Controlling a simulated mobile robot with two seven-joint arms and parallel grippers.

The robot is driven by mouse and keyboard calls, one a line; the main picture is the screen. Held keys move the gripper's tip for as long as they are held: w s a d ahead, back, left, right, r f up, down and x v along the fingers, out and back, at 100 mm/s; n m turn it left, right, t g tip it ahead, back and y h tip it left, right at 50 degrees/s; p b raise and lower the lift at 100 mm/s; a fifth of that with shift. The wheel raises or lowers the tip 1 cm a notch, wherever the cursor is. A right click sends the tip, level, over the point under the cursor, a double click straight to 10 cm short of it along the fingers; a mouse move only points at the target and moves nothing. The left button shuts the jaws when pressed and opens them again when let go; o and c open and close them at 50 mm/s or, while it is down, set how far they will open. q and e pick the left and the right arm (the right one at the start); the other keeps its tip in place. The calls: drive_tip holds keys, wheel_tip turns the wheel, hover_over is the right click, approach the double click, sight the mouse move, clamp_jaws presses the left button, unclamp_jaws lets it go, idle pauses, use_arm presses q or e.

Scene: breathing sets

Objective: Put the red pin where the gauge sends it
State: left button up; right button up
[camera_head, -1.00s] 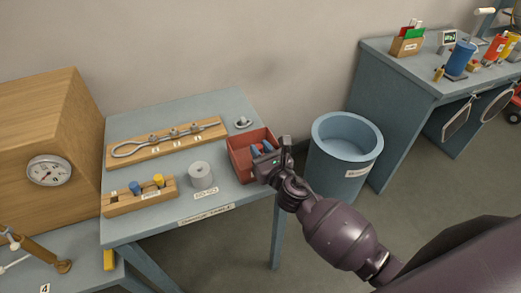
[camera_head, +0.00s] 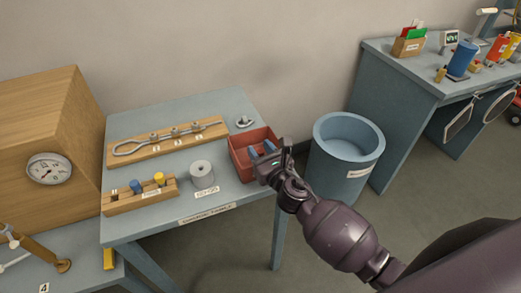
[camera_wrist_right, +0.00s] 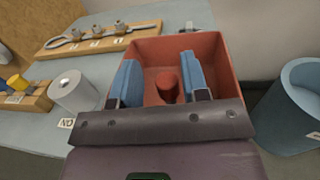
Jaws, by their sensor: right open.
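The red pin (camera_wrist_right: 167,86) stands in the red bin (camera_wrist_right: 207,46), seen from above in the wrist view. My right gripper (camera_head: 262,151) is over the bin with its blue fingers apart, one on each side of the pin. In the wrist view the gripper (camera_wrist_right: 157,82) shows clear gaps between fingers and pin. The round gauge (camera_head: 48,168) is on the wooden box at the left; its reading is too small to tell. A wooden rack (camera_head: 112,205) holds a blue pin (camera_head: 136,187) and a yellow pin (camera_head: 159,179). My left gripper is not in view.
A grey cylinder (camera_head: 202,173) stands left of the bin, and a wooden board (camera_head: 120,154) with several metal fittings lies behind. A blue round barrel (camera_head: 335,175) stands right of the table. Another bench (camera_head: 400,75) with small items is further right.

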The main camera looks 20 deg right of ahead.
drive_tip(key=shift+d+p, duration=0.3)
drive_tip(key=shift+p, duration=0.25)
drive_tip(key=shift+s+d+b, duration=0.5)
drive_tip(key=shift+s+d, duration=0.3)
drive_tip(key=shift+s, duration=5.1)
drive_tip(key=s+d+f+n+g+h, duration=0.1)
drive_tip(key=s+f+n, duration=0.3)
drive_tip(key=n, duration=0.7)
drive_tip(key=s+d+f+n+g+h, duration=0.1)
drive_tip(key=s+d+f+n+g, duration=0.2)
drive_tip(key=n, duration=0.9)
drive_tip(key=s+d+f+n+g+h, duration=0.1)
drive_tip(key=s+f+n, duration=0.4)
drive_tip(key=n, duration=0.7)
drive_tip(key=shift+s+d+f+g, duration=0.35)
drive_tip(key=shift+d+f+g, duration=0.35)
drive_tip(key=shift+d+f, duration=0.25)
